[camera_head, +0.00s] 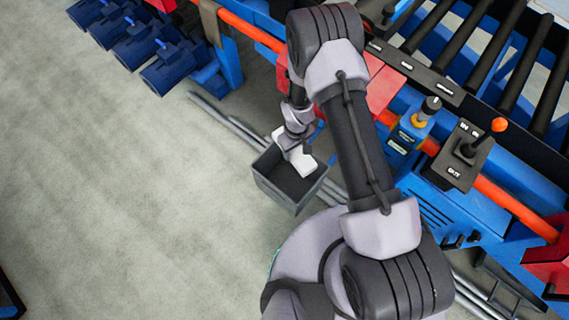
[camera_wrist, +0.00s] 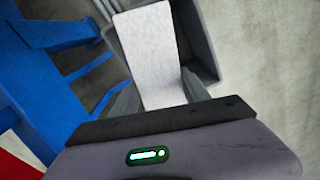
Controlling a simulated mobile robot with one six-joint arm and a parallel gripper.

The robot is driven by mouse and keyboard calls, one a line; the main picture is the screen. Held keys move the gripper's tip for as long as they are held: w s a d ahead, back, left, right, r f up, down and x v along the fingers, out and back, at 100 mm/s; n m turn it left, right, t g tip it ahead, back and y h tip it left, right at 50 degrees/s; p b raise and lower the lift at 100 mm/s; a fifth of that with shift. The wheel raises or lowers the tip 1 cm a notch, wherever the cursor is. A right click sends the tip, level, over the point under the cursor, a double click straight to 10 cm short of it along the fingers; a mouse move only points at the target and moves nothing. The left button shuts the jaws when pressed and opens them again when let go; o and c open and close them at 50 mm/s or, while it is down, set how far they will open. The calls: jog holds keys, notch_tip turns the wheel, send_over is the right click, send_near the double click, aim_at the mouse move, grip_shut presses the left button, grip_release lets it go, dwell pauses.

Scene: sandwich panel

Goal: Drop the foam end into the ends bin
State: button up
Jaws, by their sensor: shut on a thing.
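The foam end is a white block (camera_head: 301,160) at the tip of my arm in the head view. It also fills the middle of the wrist view (camera_wrist: 148,52), between the two fingers. My gripper (camera_wrist: 158,92) is shut on the foam end. In the head view my gripper (camera_head: 292,146) is over the far side of a dark grey open bin (camera_head: 277,190), which stands on the floor. The foam end is over the bin's opening. The bin's wall (camera_wrist: 199,45) shows behind the foam in the wrist view. How high the foam is above the bin floor I cannot tell.
A blue machine frame with an orange rail (camera_head: 505,207) and black rollers stands at the right. A lever box (camera_head: 462,152) sits on it. Grey rails (camera_head: 222,118) lie on the floor behind the bin. Blue units (camera_head: 150,60) are at the top left.

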notch_tip(320, 180, down, 6)
jog(key=b, duration=0.3)
jog(key=shift+s+d+b, duration=0.15)
jog(key=shift+s+b, duration=0.05)
jog(key=shift+b, duration=0.2)
jog(key=o, duration=1.4)
jog(key=shift+o, duration=0.2)
jog(key=shift+r, duration=0.15)
notch_tip(320, 180, up, 17)
jog(key=p, duration=0.6)
jog(key=shift+w+r, duration=0.1)
jog(key=shift+r, duration=0.1)
